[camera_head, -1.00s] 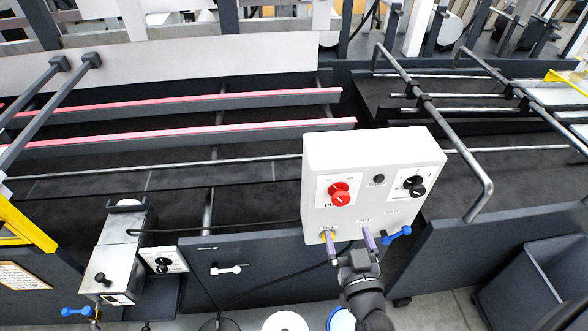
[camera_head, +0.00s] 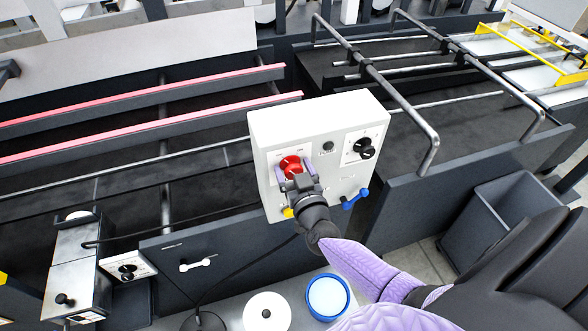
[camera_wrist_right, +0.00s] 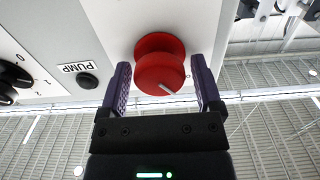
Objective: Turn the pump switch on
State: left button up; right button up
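The white control box (camera_head: 318,130) carries a red rotary knob (camera_head: 291,165), a small dark round part (camera_head: 327,147) and a black knob (camera_head: 364,149). In the right wrist view the red knob (camera_wrist_right: 160,62) has a white pointer line, and a "PUMP" label (camera_wrist_right: 77,68) lies beside the small dark part. My right gripper (camera_head: 293,172) is at the red knob, with one purple finger on each side. In the wrist view its fingers (camera_wrist_right: 162,85) are apart, with small gaps showing beside the knob. My left gripper is not in view.
A blue lever (camera_head: 355,199) sticks out at the box's lower right, and a yellow part (camera_head: 288,212) at its lower left. A metal unit (camera_head: 78,262) stands at the left. Metal rods (camera_head: 385,80) rise behind the box. A grey bin (camera_head: 500,215) stands at the right.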

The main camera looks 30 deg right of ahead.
jog(key=c, duration=1)
jog(key=m, duration=0.3)
jog(key=shift+f, duration=0.1)
jog(key=m+b, duration=0.1)
jog(key=m, duration=0.2)
jog(key=shift+d+m, duration=0.1)
jog(key=shift+m, duration=0.3)
jog(key=m, duration=0.3)
jog(key=shift+m+b, duration=0.3)
jog(key=shift+f+m+b, duration=0.1)
jog(key=shift+m+b, duration=0.3)
jog(key=shift+m, duration=1.2)
